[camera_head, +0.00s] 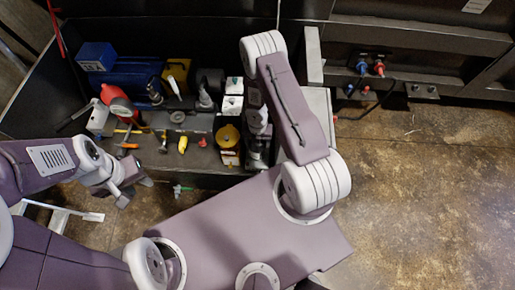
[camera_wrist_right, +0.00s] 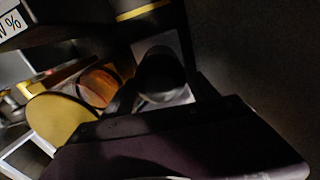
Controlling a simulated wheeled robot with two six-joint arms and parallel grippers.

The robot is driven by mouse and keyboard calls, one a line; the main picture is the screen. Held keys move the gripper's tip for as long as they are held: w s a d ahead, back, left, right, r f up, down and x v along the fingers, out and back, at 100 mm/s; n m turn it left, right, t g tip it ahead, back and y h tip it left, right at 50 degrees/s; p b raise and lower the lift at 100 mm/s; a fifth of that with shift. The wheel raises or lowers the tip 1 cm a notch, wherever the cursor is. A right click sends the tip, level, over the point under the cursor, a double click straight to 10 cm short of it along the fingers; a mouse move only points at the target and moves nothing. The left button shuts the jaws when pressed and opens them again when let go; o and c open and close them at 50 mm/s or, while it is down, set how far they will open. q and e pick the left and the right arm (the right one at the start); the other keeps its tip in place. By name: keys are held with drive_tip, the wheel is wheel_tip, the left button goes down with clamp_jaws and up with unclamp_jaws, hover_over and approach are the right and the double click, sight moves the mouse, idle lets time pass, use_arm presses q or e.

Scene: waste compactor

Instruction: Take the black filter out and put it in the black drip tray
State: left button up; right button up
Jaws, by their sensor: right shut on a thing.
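A black rounded thing, likely the black filter (camera_wrist_right: 160,72), shows in the right wrist view between the dark fingers of my right gripper (camera_wrist_right: 160,95), which is shut on it. In the head view my right gripper (camera_head: 257,140) is at the right end of the cluttered dark bench, partly hidden by my own arm. Deep shadow hides the exact contact. My left gripper (camera_head: 132,187) is open and empty in front of the bench, above the floor. I cannot single out the black drip tray for sure among the dark surfaces.
The bench holds a blue case (camera_head: 125,78), a yellow box (camera_head: 177,73), a red-and-white tool (camera_head: 115,98), a yellow round container (camera_head: 228,137) and several small parts. A green-handled item (camera_head: 182,190) lies on the floor.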

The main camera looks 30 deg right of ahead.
drive_tip(key=n, duration=0.4)
drive_tip(key=shift+n, duration=0.3)
drive_tip(key=n, duration=0.3)
drive_tip(key=shift+n, duration=0.4)
drive_tip(key=n, duration=0.7)
drive_tip(key=o, duration=1.6)
drive_tip(key=shift+c, duration=0.3)
